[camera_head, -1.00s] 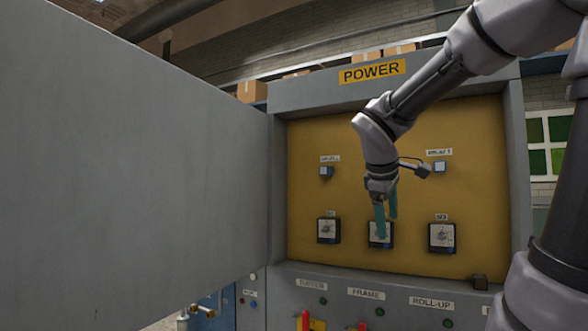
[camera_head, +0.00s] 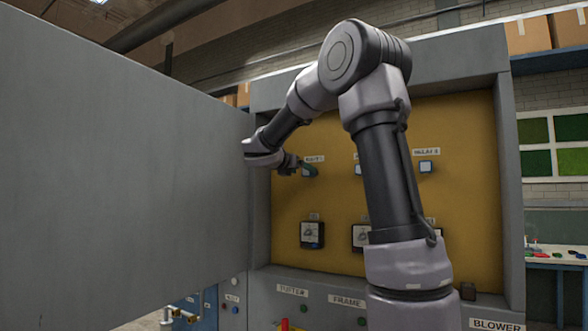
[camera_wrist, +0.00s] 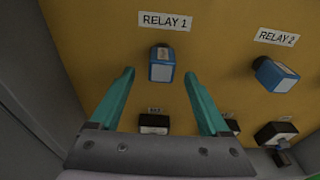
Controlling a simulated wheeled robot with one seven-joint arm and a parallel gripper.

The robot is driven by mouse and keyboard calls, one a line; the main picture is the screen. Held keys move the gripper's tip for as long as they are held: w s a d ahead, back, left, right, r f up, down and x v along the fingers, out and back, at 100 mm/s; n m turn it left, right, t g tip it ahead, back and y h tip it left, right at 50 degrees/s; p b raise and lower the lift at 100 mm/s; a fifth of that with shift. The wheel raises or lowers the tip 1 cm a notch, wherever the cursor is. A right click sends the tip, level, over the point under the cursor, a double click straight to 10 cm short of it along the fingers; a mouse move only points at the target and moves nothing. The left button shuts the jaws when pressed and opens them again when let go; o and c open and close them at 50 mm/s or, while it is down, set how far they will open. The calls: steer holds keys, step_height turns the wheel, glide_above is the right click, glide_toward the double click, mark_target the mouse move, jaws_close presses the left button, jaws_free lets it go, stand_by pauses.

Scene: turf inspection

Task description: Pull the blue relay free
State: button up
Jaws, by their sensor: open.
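A blue relay (camera_wrist: 161,66) sits plugged into the yellow panel under the RELAY 1 label (camera_wrist: 165,21). A second blue relay (camera_wrist: 275,74) sits under the RELAY 2 label (camera_wrist: 277,38). My gripper (camera_wrist: 160,73) is open. Its two teal fingertips are to the left and right of the first relay in the wrist view, with gaps showing on both sides. Whether the tips reach the relay's depth is unclear. In the head view my gripper (camera_head: 308,167) is at the panel's upper left, partly covering that relay.
A large grey cabinet door (camera_head: 120,180) stands open close on the left of my arm. A third relay (camera_head: 426,167) is at the panel's right. My arm hides part of the middle.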

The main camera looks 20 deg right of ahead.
mark_target(310, 173)
steer(key=x, duration=0.6)
steer(key=shift+w+d+f, duration=0.1)
steer(key=shift+d, duration=0.15)
jaws_close()
